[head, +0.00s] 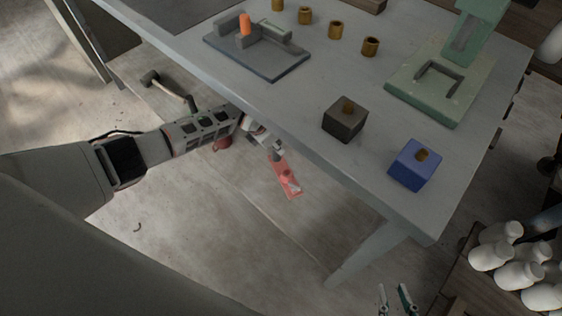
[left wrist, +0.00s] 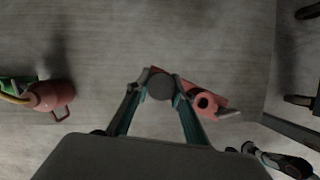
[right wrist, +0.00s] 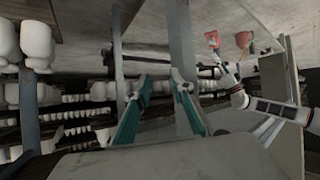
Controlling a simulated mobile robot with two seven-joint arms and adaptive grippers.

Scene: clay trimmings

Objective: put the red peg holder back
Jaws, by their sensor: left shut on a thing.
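The red peg holder (head: 290,188) is a flat red piece with a round socket, held out over the floor beside the table's near edge. My left gripper (head: 272,150) is shut on it. In the left wrist view the red peg holder (left wrist: 206,102) shows across the fingertips (left wrist: 160,88), with a dark round part between them. The red peg holder (right wrist: 212,39) also shows far off in the right wrist view. My right gripper (head: 393,287) is open and empty, low beyond the table's near right corner; its teal fingers (right wrist: 162,90) stand apart in the right wrist view.
The grey table (head: 310,110) carries a black block (head: 345,124), a blue block (head: 413,170), several brass cylinders (head: 370,47), a grey fixture (head: 270,62) with an orange peg (head: 245,26) and a green stand (head: 430,95). White bottles (head: 490,257) crowd the lower right. A red can (left wrist: 52,95) is below.

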